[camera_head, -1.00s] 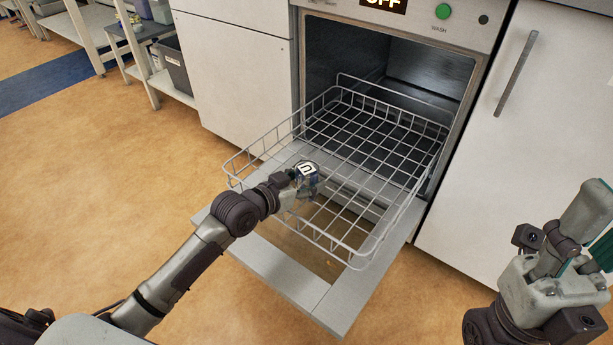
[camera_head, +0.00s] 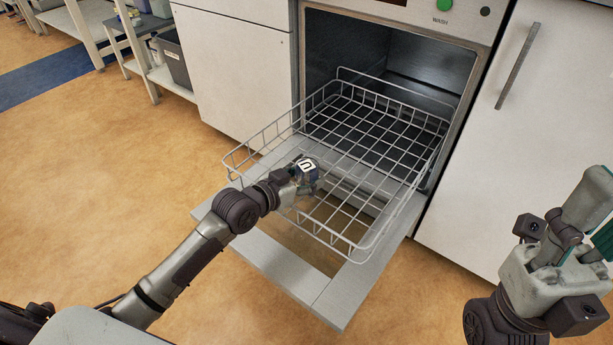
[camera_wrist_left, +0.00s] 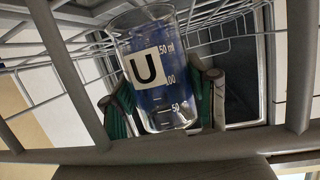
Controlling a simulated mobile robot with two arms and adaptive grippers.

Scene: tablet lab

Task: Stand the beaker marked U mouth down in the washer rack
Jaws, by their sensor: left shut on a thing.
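The beaker marked U (camera_head: 308,166) is clear glass with a blue tint and a white label bearing a black U. My left gripper (camera_head: 298,182) is shut on it, over the near left part of the washer rack (camera_head: 345,238). In the left wrist view the beaker (camera_wrist_left: 152,75) sits between the green-padded fingers (camera_wrist_left: 165,105), with its wide rim toward the top of the picture. I cannot tell whether it touches the rack wires. My right gripper (camera_head: 600,243) is at the right edge, away from the rack and partly out of frame.
The wire rack is pulled out over the washer's lowered door (camera_head: 275,275). No other glassware shows in it. The washer opening (camera_head: 400,55) is behind. White cabinet fronts (camera_head: 235,65) flank it, and the floor at left is clear.

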